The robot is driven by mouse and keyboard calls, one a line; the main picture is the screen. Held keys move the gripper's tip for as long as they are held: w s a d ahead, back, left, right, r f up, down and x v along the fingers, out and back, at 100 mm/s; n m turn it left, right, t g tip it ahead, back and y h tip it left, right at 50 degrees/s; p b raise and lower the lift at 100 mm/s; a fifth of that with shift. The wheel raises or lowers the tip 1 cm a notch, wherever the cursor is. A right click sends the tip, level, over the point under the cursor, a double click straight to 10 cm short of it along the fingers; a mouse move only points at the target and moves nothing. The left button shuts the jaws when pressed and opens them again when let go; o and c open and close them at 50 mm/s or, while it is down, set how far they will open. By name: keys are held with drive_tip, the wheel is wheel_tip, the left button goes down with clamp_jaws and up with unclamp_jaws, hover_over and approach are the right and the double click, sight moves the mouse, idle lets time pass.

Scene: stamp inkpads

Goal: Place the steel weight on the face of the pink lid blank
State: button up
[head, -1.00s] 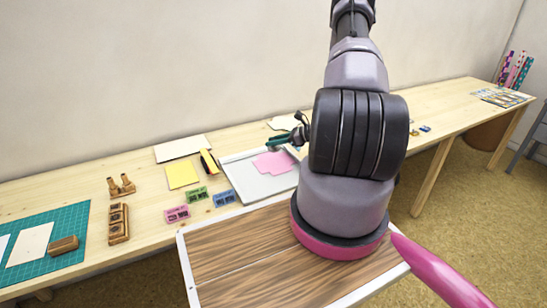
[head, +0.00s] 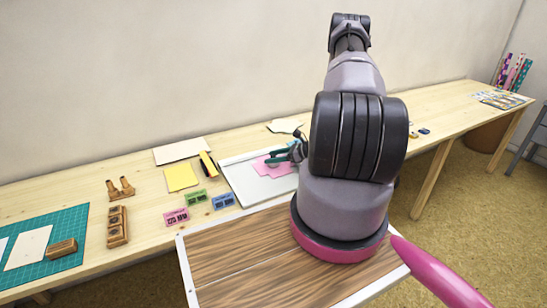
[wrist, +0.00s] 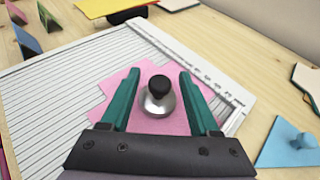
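The pink lid blank (wrist: 120,82) lies flat on a pale ribbed board (wrist: 60,85); it also shows in the head view (head: 261,167). The steel weight (wrist: 157,104), a round silver body with a black knob, appears over the blank's face in the wrist view. My gripper (wrist: 159,73) has its green fingers on either side of the weight, with a gap on both sides. I cannot make out the weight in the head view, where my gripper (head: 280,156) is low over the board.
A yellow sheet (head: 181,177), small pink (head: 176,216), green (head: 195,198) and blue (head: 223,201) cards and wooden holders (head: 117,228) lie left of the board. A blue piece with a knob (wrist: 285,143) is at the right in the wrist view.

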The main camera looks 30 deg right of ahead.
drive_tip(key=shift+r, duration=0.2)
drive_tip(key=v, duration=1.2)
drive_tip(key=a+r+n+g, duration=0.2)
drive_tip(key=a+r+n, duration=0.25)
drive_tip(key=r, duration=0.45)
drive_tip(key=a+r+n+g+h, duration=0.1)
drive_tip(key=a+r+n+g, duration=0.15)
drive_tip(key=a+r, duration=0.45)
drive_tip(key=a+r+n+g, duration=0.25)
drive_tip(key=r+n, duration=0.25)
drive_tip(key=r, duration=0.6)
drive_tip(key=s+a+r+n+t+h, duration=0.2)
drive_tip(key=s+a+r+n+h, duration=0.1)
drive_tip(key=s+r, duration=0.6)
drive_tip(key=s+a+r+n+t+h, duration=0.3)
drive_tip(key=s+a+r+n, duration=0.3)
drive_tip(key=s+r, duration=0.4)
drive_tip(key=shift+s+a+r+n+h, duration=0.3)
drive_tip(key=shift+r+n+h, duration=0.25)
drive_tip(key=shift+n, duration=0.15)
